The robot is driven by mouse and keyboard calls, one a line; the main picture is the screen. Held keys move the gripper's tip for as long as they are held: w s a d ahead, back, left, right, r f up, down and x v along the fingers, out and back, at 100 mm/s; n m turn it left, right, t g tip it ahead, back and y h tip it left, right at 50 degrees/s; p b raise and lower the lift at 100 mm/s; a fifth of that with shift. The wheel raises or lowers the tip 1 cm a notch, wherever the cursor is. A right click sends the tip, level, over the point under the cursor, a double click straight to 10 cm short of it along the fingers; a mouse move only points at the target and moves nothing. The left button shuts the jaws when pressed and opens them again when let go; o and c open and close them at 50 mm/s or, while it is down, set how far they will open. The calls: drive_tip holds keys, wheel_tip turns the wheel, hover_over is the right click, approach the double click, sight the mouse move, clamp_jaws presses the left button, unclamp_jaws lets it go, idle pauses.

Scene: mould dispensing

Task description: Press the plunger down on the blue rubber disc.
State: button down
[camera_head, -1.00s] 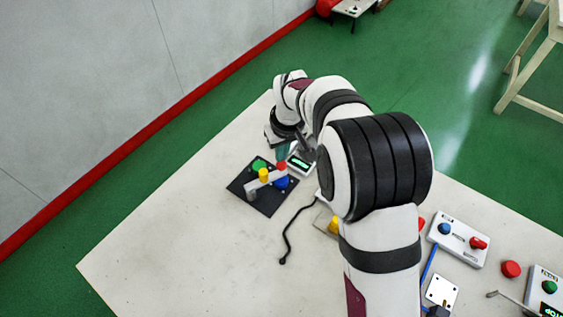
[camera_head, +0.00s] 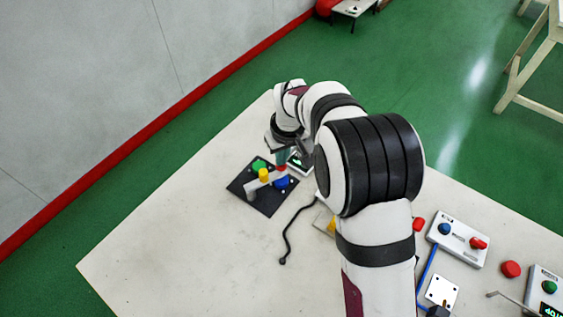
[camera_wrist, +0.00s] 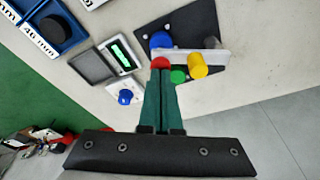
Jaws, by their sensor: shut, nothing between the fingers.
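A black plate (camera_head: 263,207) carries a grey bar (camera_head: 262,182), a blue disc (camera_head: 283,182), a green disc (camera_head: 259,166) and a yellow cylinder (camera_head: 263,174). A red knob (camera_head: 281,168), apparently the plunger's top, is at one end of the bar, close to the blue disc. In the wrist view the red knob (camera_wrist: 160,62) is just beyond my fingertips, with the blue disc (camera_wrist: 161,40) behind it. My gripper (camera_head: 281,161) has its green fingers together and empty, pointing down over the knob. I cannot tell whether they touch it. The fingers partly hide the knob in the head view.
A black cable (camera_head: 289,230) lies to the plate's right. Control boxes (camera_head: 458,240) and a red button (camera_head: 510,269) are far right. The table's front left is clear.

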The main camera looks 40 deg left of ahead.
drive_tip(key=shift+f, duration=0.35)
drive_tip(key=shift+r, duration=0.1)
drive_tip(key=w+a+v, duration=0.1)
drive_tip(key=a+v, duration=0.1)
drive_tip(key=v, duration=0.9)
drive_tip(key=shift+r, duration=0.25)
